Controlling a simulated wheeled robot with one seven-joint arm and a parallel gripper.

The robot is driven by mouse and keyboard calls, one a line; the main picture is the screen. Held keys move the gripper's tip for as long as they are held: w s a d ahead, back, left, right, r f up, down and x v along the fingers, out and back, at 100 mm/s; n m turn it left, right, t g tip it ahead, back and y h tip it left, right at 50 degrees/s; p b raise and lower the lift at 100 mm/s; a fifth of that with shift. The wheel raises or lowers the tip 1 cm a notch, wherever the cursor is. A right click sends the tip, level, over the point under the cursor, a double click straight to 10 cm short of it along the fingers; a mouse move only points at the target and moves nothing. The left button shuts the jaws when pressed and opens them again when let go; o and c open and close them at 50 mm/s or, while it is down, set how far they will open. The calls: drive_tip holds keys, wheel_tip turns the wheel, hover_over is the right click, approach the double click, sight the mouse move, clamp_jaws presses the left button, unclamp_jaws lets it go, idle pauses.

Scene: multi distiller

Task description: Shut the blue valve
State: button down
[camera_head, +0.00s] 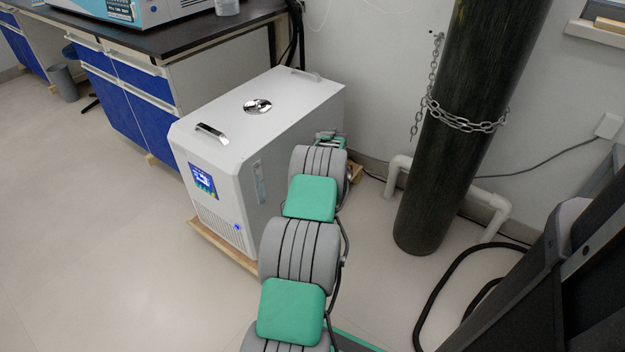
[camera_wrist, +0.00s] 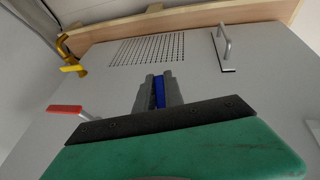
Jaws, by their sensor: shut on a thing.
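The blue valve (camera_wrist: 158,93) shows in the wrist view as a blue handle between the two grey fingers of my gripper (camera_wrist: 158,90). The fingers are shut on it, and they hide most of the handle and its joint to the machine. The valve sits on a face of the white machine (camera_head: 262,115), which stands on a wooden base. In the head view my arm reaches to the machine's far right side, and the blue valve is hidden there.
A red-handled valve (camera_wrist: 66,109) and a yellow-handled fitting (camera_wrist: 72,68) are at the left in the wrist view. A metal handle (camera_wrist: 223,48) is at the right. A chained dark cylinder (camera_head: 452,130) stands right of the machine. Floor at the left is clear.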

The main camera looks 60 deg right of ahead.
drive_tip(key=shift+a+f+m+y+b, duration=0.2)
drive_tip(key=shift+a+m+y+b, duration=0.15)
drive_tip(key=shift+y+b, duration=0.7)
drive_tip(key=shift+a+r+y, duration=0.1)
drive_tip(key=shift+y, duration=0.15)
drive_tip(key=c, duration=1.4)
unclamp_jaws()
drive_tip(key=shift+c, duration=0.2)
drive_tip(key=shift+r, duration=0.1)
drive_tip(key=p+v, duration=0.3)
drive_tip(key=v, duration=0.4)
drive_tip(key=shift+s+r, duration=0.2)
